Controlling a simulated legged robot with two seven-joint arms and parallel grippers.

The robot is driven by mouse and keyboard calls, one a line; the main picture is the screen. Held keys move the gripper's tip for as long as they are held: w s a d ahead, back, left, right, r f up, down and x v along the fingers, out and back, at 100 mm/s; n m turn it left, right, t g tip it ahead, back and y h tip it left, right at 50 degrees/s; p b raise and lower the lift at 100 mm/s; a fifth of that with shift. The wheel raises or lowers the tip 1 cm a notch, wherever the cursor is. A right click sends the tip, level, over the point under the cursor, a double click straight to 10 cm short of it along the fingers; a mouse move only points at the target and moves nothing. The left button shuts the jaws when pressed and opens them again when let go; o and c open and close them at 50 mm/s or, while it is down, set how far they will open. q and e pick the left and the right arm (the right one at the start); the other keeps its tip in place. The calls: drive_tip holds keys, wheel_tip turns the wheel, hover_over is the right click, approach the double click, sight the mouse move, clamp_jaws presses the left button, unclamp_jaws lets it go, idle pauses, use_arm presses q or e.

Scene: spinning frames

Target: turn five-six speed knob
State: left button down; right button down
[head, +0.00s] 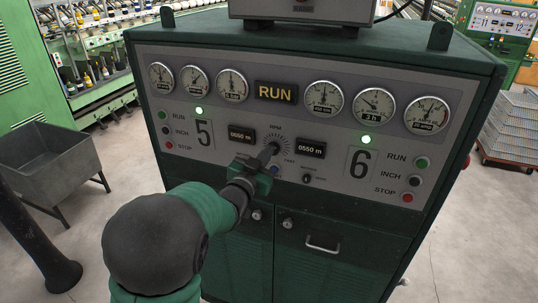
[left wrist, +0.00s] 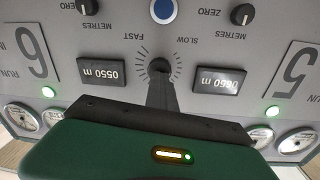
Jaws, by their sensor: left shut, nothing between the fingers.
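The five-six speed knob (head: 275,147) is a small dark knob in a ring of tick marks under "RPM", between the 5 and 6 sides of the green cabinet's grey panel. The left wrist view shows the panel upside down, with the dark knob (left wrist: 159,65) between FAST and SLOW. My left gripper (head: 266,154) reaches in from below with its narrow fingers shut. The fingertips are at the knob and partly cover it. I cannot tell whether they touch it. In the left wrist view the shut fingers (left wrist: 160,88) point at the knob. My right gripper is out of view.
Beside the knob are displays reading 0650 m (head: 241,134) and 0550 m (head: 312,149). A lit RUN sign (head: 275,93) and dial gauges are above. Run, inch and stop buttons flank the panel. A grey bin (head: 45,160) stands left; stacked trays (head: 510,125) stand right.

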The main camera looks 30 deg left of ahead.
use_arm(q)
drive_tip(key=shift+f, duration=0.15)
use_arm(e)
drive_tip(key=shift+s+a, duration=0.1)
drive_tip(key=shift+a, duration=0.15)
use_arm(q)
drive_tip(key=shift+w+d, duration=0.1)
drive_tip(key=shift+d, duration=0.1)
drive_tip(key=c, duration=2.2)
unclamp_jaws()
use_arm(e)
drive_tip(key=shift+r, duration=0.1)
